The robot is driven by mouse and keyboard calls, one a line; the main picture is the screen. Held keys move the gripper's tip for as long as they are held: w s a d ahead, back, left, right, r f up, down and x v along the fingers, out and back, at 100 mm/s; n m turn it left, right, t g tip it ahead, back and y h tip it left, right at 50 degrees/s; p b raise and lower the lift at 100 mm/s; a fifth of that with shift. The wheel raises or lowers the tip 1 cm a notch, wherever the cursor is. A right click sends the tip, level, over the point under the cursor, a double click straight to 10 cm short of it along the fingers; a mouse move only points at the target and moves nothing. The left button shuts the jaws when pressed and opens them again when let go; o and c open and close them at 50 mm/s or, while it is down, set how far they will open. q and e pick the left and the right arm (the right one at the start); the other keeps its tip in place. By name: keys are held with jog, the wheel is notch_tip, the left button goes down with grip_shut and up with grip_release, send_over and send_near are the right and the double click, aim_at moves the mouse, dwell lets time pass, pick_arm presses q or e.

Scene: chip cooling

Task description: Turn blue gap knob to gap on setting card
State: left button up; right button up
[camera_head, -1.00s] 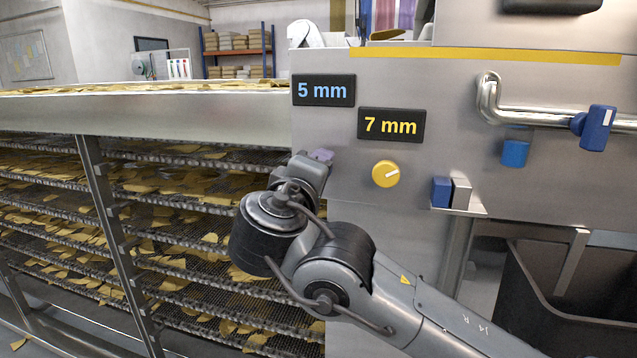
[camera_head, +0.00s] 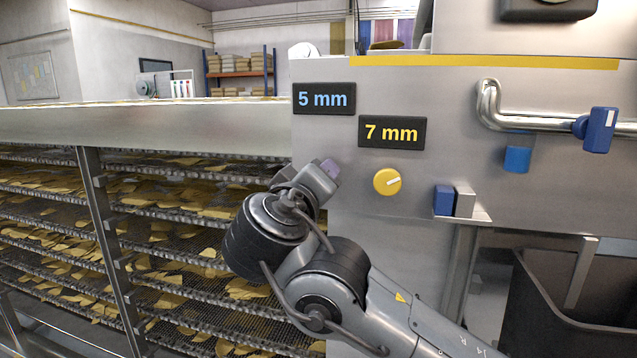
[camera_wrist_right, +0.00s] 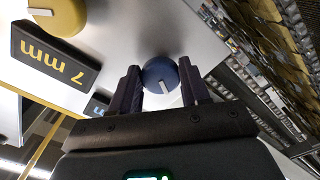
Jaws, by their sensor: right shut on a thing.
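The blue gap knob (camera_wrist_right: 158,73) shows in the right wrist view, with a white pointer mark at its lower edge. My right gripper (camera_wrist_right: 161,82) has its two dark fingers on either side of the knob and is shut on it. In the head view my right gripper (camera_head: 328,168) is at the panel's left edge and hides the knob. Above it a black display (camera_head: 324,98) reads 5 mm in blue. My left gripper is out of view.
A yellow knob (camera_head: 387,182) sits right of my gripper, under a 7 mm display (camera_head: 392,132). A blue and a grey block (camera_head: 464,202) stand on a small ledge. A pipe with a blue handle (camera_head: 600,130) is at right. Mesh racks (camera_head: 150,230) of chips fill the left.

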jog(key=o, duration=1)
jog(key=shift+o, duration=0.3)
jog(key=p+v, duration=0.3)
jog(key=v, duration=0.7)
jog(key=shift+s+p, duration=0.3)
jog(key=shift+s, duration=0.1)
jog(key=shift+a+r, duration=0.1)
